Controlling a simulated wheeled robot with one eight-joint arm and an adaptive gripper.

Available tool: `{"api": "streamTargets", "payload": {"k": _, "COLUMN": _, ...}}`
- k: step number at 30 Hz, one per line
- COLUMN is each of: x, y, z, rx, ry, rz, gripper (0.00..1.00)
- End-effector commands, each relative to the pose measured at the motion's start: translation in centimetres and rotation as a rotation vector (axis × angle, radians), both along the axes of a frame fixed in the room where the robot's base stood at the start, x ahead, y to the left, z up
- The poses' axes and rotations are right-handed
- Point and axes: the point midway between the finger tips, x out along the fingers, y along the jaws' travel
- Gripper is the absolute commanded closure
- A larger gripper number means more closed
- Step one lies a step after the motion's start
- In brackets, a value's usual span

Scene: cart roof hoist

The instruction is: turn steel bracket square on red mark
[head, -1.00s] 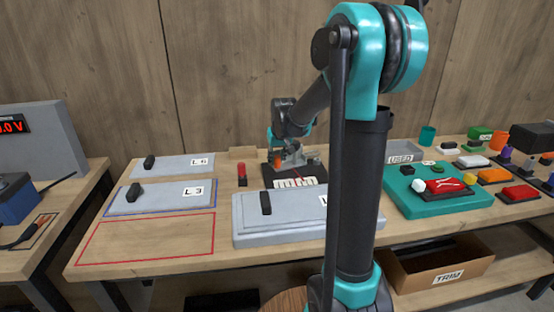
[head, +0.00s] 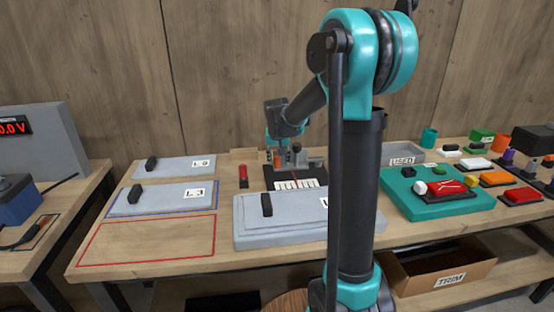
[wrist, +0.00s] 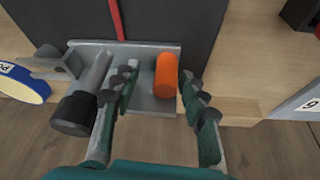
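The steel bracket (wrist: 147,100) shows in the wrist view as a grey plate with a raised rim, at the edge of a black mat (wrist: 175,22). An orange post (wrist: 166,75) stands on it at the right, and a grey rod with a black end (wrist: 72,113) lies at its left. The red mark (wrist: 116,20) is a thin line on the mat, beyond the bracket's rim. My gripper (wrist: 163,85) is open, its fingers either side of the orange post, with a gap at the left finger. In the head view my gripper (head: 278,157) is over the mat's back left; the bracket (head: 308,162) is partly hidden.
A white scale strip (head: 297,184) lies on the mat's front. A red-topped block (head: 243,174) stands left of the mat. A grey lid with a black handle (head: 290,225) lies in front. A teal tray (head: 415,208) stands at right. The red-outlined area (head: 148,240) is empty.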

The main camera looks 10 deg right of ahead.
Motion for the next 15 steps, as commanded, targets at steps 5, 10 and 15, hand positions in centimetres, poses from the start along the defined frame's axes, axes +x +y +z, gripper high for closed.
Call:
{"api": "streamTargets", "payload": {"k": 5, "x": 0.1, "y": 0.2, "z": 0.0, "rx": 0.002, "ry": -0.002, "rz": 0.003, "gripper": 0.57}}
{"api": "streamTargets", "payload": {"k": 10, "x": 0.0, "y": 0.3, "z": 0.3, "rx": 0.003, "ry": -0.004, "rz": 0.005, "gripper": 0.57}}
{"api": "streamTargets", "payload": {"k": 15, "x": -0.8, "y": 0.5, "z": 2.2, "rx": 0.004, "ry": -0.004, "rz": 0.005, "gripper": 0.57}}
